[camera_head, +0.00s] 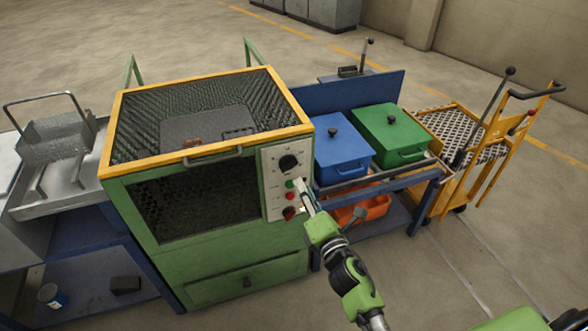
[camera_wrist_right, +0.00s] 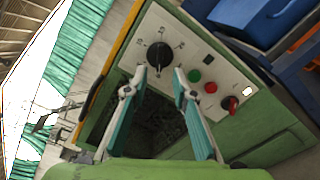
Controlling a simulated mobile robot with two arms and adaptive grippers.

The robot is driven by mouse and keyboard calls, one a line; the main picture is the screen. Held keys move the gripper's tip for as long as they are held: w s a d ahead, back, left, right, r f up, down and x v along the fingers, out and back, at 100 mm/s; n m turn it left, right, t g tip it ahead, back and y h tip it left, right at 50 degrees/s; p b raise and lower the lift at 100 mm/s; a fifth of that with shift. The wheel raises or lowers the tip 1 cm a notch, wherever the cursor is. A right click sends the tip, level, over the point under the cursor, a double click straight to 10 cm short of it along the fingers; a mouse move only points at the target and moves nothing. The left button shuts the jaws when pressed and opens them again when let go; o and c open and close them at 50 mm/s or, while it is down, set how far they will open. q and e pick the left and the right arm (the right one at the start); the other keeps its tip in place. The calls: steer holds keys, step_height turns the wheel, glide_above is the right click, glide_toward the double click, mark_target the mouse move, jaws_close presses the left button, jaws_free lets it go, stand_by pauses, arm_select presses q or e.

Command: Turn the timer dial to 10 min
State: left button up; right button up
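The timer dial (camera_head: 289,163) is a round black knob on the light control panel (camera_head: 272,190) at the furnace's front right. In the right wrist view the dial (camera_wrist_right: 159,55) has a pale pointer line and markings around it, too small to read. My right gripper (camera_head: 304,192) is just in front of the panel, below and to the right of the dial. In the wrist view its two teal-padded fingers (camera_wrist_right: 160,82) are apart and empty, with their tips just below the dial. I cannot tell whether they touch it. My left gripper is not in view.
Below the dial are a green button (camera_wrist_right: 194,76), a red button (camera_wrist_right: 211,88) and a red-and-black knob (camera_wrist_right: 230,104). The green furnace (camera_head: 240,258) has a mesh top with a handle. Blue (camera_head: 340,157) and green (camera_head: 390,135) lidded boxes stand close on the right.

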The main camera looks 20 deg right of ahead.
mark_target(292, 168)
steer(key=w+b, duration=0.1)
steer(key=w, duration=0.8)
steer(key=shift+w+a, duration=0.2)
jaws_close()
